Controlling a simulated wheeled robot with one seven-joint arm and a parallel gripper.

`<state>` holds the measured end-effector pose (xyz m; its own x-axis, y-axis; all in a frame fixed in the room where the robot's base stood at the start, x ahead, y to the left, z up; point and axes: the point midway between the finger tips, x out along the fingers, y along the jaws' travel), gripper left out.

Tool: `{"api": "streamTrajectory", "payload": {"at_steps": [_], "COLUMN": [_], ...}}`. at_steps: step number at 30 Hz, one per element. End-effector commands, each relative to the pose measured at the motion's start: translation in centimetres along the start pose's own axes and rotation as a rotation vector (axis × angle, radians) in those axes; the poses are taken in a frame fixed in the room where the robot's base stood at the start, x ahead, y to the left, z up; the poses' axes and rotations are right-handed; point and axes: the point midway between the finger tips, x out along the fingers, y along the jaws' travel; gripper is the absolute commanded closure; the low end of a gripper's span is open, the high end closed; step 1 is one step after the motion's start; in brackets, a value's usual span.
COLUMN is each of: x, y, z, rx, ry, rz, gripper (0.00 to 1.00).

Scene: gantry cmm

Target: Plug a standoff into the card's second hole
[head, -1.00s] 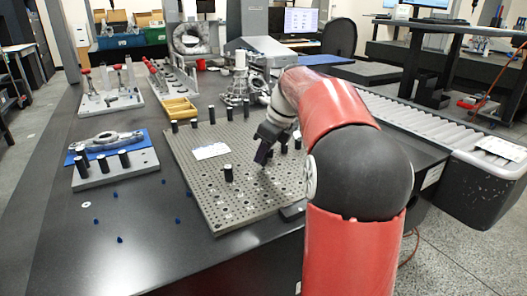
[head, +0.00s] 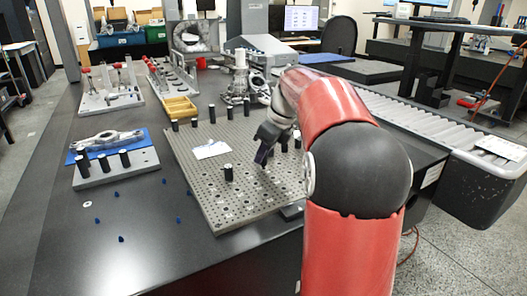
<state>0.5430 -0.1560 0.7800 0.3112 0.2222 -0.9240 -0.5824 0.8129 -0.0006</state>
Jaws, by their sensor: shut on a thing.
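The white card (head: 211,149) lies on the grey perforated plate (head: 200,188), left of my gripper. Its markings are too small to read. My gripper (head: 262,154) is low over the plate, to the right of the card, fingers pointing down. It is shut on a dark thing that seems to be a standoff; the fingers and the thing blend together. One black standoff with a pale top (head: 228,172) stands upright on the plate, below the card in the picture. Several more stand along the plate's far edge, including this one (head: 212,113). Others behind my gripper are partly hidden.
Small blue pieces (head: 120,239) lie scattered on the dark table in front. A yellow tray (head: 181,107) and fixtures stand behind the plate. A roller conveyor (head: 430,128) is at right.

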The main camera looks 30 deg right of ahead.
Motion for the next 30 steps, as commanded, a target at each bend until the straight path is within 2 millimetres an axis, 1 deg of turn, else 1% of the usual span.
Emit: {"api": "streamTrajectory", "payload": {"at_steps": [21, 26, 27, 30], "x": [1.4, 1.3, 1.3, 1.3], "y": [0.0, 0.0, 0.0, 0.0], "z": [-0.6, -0.6, -0.6, -0.6], "rx": [0.0, 0.0, 0.0, 0.0], "ry": [0.0, 0.0, 0.0, 0.0], "rz": [0.001, 0.0, 0.0, 0.0], "gripper": [1.0, 1.0, 0.78, 0.65]}}
